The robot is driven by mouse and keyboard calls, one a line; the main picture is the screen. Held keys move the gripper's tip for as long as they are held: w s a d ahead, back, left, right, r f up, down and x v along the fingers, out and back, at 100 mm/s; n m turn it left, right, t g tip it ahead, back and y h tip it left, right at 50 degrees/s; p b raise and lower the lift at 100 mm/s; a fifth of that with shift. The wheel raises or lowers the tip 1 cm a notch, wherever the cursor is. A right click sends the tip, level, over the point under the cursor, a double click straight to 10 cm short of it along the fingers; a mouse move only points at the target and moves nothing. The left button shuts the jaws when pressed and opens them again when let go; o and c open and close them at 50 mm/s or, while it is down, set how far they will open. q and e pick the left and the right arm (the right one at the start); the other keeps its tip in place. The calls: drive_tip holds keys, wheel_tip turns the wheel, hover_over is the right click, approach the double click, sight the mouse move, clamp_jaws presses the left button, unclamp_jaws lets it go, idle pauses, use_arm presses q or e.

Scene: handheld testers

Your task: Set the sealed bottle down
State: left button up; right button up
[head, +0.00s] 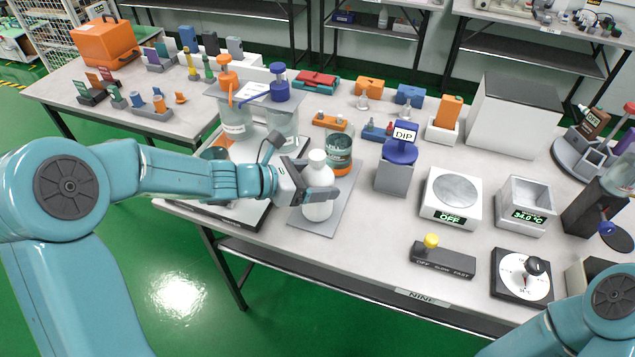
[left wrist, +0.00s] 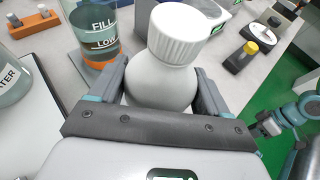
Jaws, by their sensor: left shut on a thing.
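A white bottle (head: 318,172) with a ribbed white cap is upright at the grey mat (head: 335,220) near the table's front edge. My left gripper (head: 315,195) is shut on its body from the left. In the left wrist view the bottle (left wrist: 160,80) sits between the two fingers of the left gripper (left wrist: 158,95), its cap above them. Its base is partly hidden, so I cannot tell whether it touches the mat. My right arm shows at the lower right of the head view. Part of it shows in the wrist view, too small to read its jaws.
A beaker marked FILL and LOW (left wrist: 95,35) stands close behind the bottle. A blue DIP tester (head: 398,165), a scale (head: 452,195) and a slider box (head: 443,260) stand to the right. Two pump jars (head: 235,122) stand behind left. Bare table lies between mat and slider box.

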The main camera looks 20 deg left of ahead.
use_arm(q)
drive_tip(key=shift+s, duration=0.1)
drive_tip(key=shift+f, duration=0.1)
drive_tip(key=o, duration=1.5)
drive_tip(key=shift+r, duration=0.2)
drive_tip(key=p+v, duration=0.1)
drive_tip(key=v, duration=1)
drive_tip(key=shift+s+a+p, duration=0.25)
drive_tip(key=shift+s+p, duration=0.05)
drive_tip(key=shift+r, duration=0.15)
